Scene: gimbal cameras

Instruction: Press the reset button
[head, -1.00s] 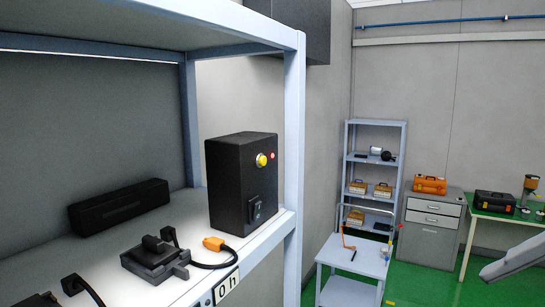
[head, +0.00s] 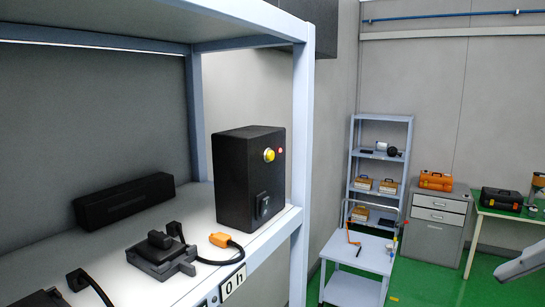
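A black box (head: 249,178) stands upright on the shelf. No label naming a reset button can be read. Neither gripper shows clearly. A grey-white part (head: 522,262) at the right edge looks like a piece of my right arm, with its gripper outside the picture. My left arm is not in the picture.
The shelf (head: 190,280) also holds a black device (head: 160,255), a cable with an orange plug (head: 219,240) and a long black bar (head: 124,200). A shelf post (head: 301,150) rises right of the box. A cart (head: 358,252), drawers (head: 437,220) and green table (head: 500,208) stand farther back.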

